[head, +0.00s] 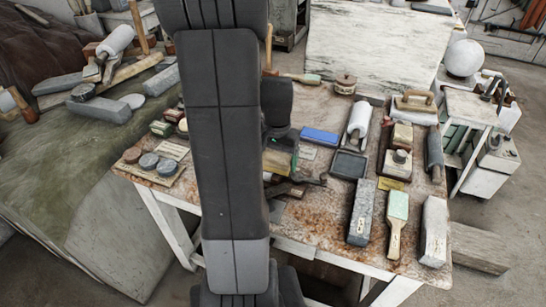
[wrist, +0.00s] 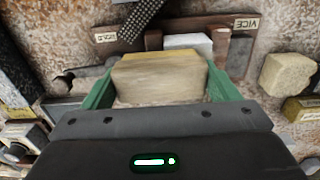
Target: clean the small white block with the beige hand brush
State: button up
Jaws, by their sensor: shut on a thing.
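In the wrist view my gripper (wrist: 162,72) has its green fingers shut on the beige hand brush (wrist: 158,82), a broad beige block with a yellow strip along its far edge. The small white block (wrist: 188,42) shows just beyond the brush, between brown parts of a holder labelled VICE (wrist: 245,24). The brush hides the near part of the white block, and I cannot tell whether the two touch. In the head view my arm hides most of the gripper and the white block.
A dark textured strip (wrist: 140,20) lies over the vice. A pale block (wrist: 288,75) lies to the right. In the head view the rusty table (head: 310,228) is crowded: a blue block (head: 320,136), a black tray (head: 348,165), a grey block (head: 361,212), and a green-and-wood brush (head: 397,220).

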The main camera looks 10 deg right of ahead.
jog(key=shift+a, duration=0.1)
jog(key=shift+w+a, duration=0.65)
jog(key=shift+a, duration=0.25)
jog(key=shift+w+a, duration=0.6)
jog(key=shift+a, duration=0.25)
jog(key=shift+s+d+r+p, duration=0.65)
jog(key=shift+d+r+p, duration=0.1)
jog(key=shift+d, duration=0.2)
jog(key=shift+w+a+f, duration=0.15)
jog(key=shift+w+a, duration=0.5)
jog(key=shift+a, duration=0.35)
